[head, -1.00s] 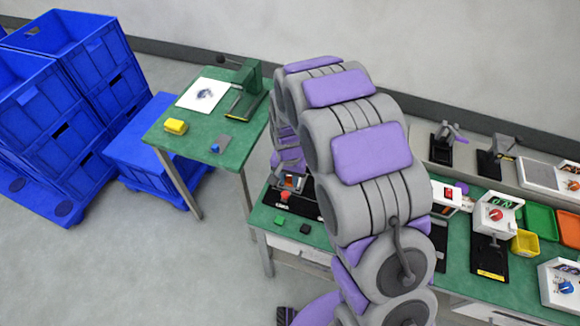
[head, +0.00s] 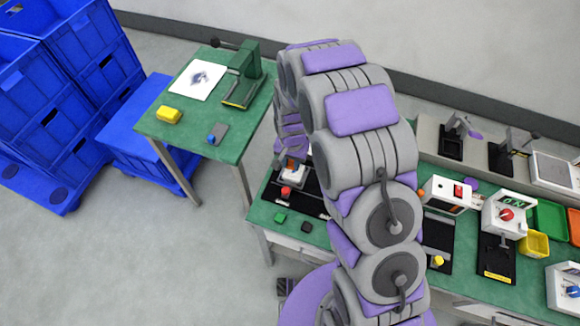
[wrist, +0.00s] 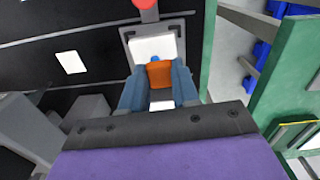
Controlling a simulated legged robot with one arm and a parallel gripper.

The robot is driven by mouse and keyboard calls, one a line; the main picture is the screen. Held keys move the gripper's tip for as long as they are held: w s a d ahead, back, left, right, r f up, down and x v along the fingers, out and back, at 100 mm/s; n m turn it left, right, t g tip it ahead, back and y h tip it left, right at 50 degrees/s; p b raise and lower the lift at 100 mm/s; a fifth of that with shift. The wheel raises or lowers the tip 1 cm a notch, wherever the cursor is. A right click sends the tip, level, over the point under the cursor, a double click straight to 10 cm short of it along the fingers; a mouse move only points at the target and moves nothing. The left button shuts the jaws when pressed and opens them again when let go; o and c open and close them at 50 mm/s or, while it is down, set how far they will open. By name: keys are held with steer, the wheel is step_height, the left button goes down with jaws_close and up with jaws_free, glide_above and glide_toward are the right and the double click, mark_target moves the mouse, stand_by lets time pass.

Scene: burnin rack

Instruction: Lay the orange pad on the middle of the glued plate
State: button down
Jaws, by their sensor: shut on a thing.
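The orange pad (wrist: 160,74) is between the two blue fingers of my gripper (wrist: 158,88) in the wrist view, with a small blue piece at its far edge. My gripper is shut on it. A white plate-like surface (wrist: 153,46) on a grey base shows behind and below the pad; it looks like the glued plate, but I cannot make out glue. I cannot tell whether pad and plate touch. In the head view the orange pad (head: 293,162) shows small beside my arm, above the white surface (head: 294,177). My arm hides much of this area.
A side table (head: 190,140) holds a yellow block, a press and a grey plate. Blue crates (head: 60,120) stand left.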

mark_target(293, 167)
steer(key=f, duration=0.1)
steer(key=d+f, duration=0.1)
steer(key=f, duration=0.1)
steer(key=shift+d+f, duration=0.1)
steer(key=shift+d, duration=0.25)
steer(key=shift+a, duration=0.55)
steer(key=c, duration=1.1)
jaws_free()
steer(key=shift+a, duration=0.4)
steer(key=shift+o, duration=1.3)
steer(key=shift+d, duration=0.75)
steer(key=shift+a+r, duration=0.15)
steer(key=shift+r, duration=0.35)
step_height(293, 167, up, 11)
steer(key=p, duration=0.1)
steer(key=shift+a+r, duration=0.15)
steer(key=shift+r, duration=0.05)
